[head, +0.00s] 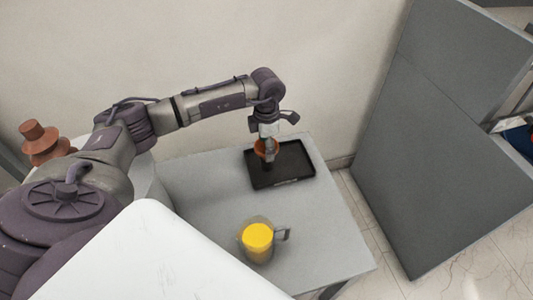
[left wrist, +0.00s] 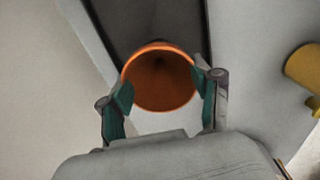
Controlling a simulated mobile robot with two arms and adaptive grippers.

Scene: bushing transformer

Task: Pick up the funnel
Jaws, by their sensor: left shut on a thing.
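The orange funnel (left wrist: 159,80) shows in the left wrist view with its wide mouth facing the camera. My left gripper (left wrist: 162,85) is shut on it, with one finger at each side of the rim. In the head view the funnel (head: 262,147) is partly hidden behind my left gripper (head: 268,150), which points down over the black tray (head: 300,170). I cannot tell whether the funnel touches the tray. My right gripper is not in view.
A clear jug with yellow contents (head: 258,241) stands on the grey table (head: 200,200), nearer than the tray. The table between them is clear. A large grey cabinet (head: 430,150) stands to the right. A brown ribbed bushing (head: 40,142) is at the far left.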

